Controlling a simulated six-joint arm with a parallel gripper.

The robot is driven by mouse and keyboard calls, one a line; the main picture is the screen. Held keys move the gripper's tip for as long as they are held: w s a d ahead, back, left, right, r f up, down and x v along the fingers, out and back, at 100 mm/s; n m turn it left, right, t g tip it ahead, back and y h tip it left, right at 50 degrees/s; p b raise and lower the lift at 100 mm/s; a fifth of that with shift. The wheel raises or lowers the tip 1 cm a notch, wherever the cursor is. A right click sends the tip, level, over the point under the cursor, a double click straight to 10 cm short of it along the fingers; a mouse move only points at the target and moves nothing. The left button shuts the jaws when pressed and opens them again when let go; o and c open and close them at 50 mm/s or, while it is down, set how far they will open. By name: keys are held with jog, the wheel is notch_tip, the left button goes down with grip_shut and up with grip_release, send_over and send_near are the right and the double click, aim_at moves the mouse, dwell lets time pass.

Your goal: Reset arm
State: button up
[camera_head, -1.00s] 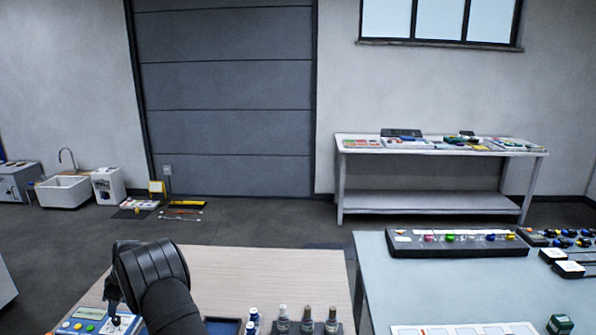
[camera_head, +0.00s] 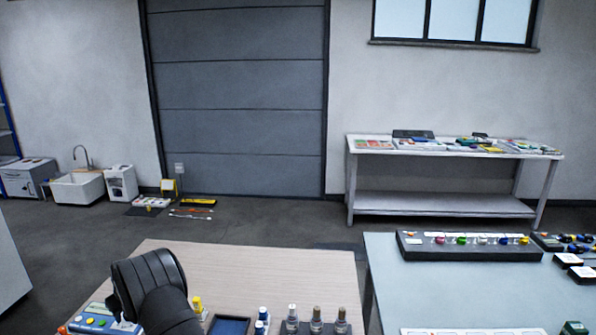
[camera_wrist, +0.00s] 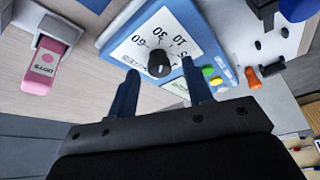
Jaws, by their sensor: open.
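My gripper (camera_wrist: 160,72) is open in the wrist view, its two dark blue fingers apart with nothing held between them. A black knob (camera_wrist: 159,66) on a white dial face marked 60, 30 and 10 shows between the fingertips; I cannot tell how far beyond them it lies. The dial sits on a blue device (camera_wrist: 112,31) with green, yellow and orange parts beside it. In the head view, my black arm rises at the lower left and the blue device (camera_head: 97,322) is partly cut off by the frame edge. The fingertips are mostly hidden there.
Several bottles (camera_head: 315,320), a dark blue tray (camera_head: 229,326) and a yellow-topped bottle (camera_head: 197,304) are right of my arm on the wooden table (camera_head: 250,265). A pale table (camera_head: 450,290) stands further right.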

jog(key=shift+s+a+m+t+h, duration=0.1)
jog(key=shift+m+t+h, duration=0.2)
jog(key=shift+m, duration=0.6)
jog(key=shift+s+a+m+t+h, duration=0.1)
jog(key=shift+m+t+h, duration=0.15)
jog(key=shift+m, duration=0.65)
jog(key=shift+v, duration=2.15)
jog(key=shift+d, duration=0.1)
jog(key=o, duration=1.2)
jog(key=s+d+r+n, duration=0.2)
jog(key=s+r+n, duration=0.3)
jog(key=s+r, duration=0.65)
jog(key=s+d+r+n, duration=0.2)
jog(key=s+r+n, duration=0.2)
jog(key=s+r, duration=0.75)
jog(key=shift+t+h, duration=0.45)
jog(key=x, duration=0.4)
jog(key=w+x, duration=0.1)
jog(key=x, duration=0.3)
jog(key=shift+w+f, duration=0.1)
jog(key=shift+w, duration=0.2)
jog(key=v, duration=1)
